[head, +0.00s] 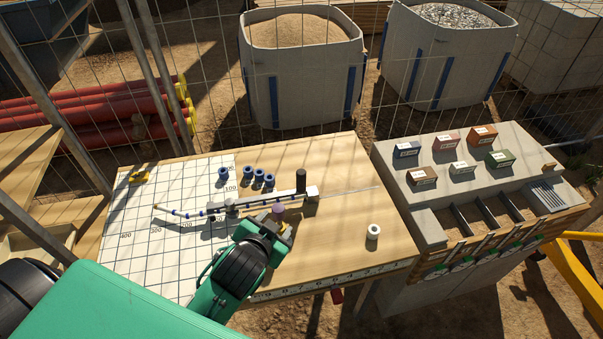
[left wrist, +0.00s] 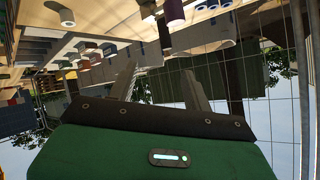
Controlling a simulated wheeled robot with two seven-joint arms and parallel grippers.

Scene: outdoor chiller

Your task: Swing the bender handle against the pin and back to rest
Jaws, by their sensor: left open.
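The bender (head: 232,205) lies on the workbench, a grey metal bar with a round pivot part. A black upright grip (head: 301,181) stands near its right end, beside a pale block (head: 312,192). A purple knob (head: 278,208) stands just in front of the bar; a purple cylinder (left wrist: 175,12) also shows at the top of the left wrist view. A thin rod with blue marks (head: 180,212) runs left from the pivot. My left gripper (head: 280,221) is at the near side of the bar, close to the purple knob. Its fingers (left wrist: 160,82) are apart, with nothing between them. I cannot make out the pin.
A white roll (head: 373,232) stands on clear wood at the right. A concrete stand (head: 425,225) with coloured blocks is at the right; wire fence behind.

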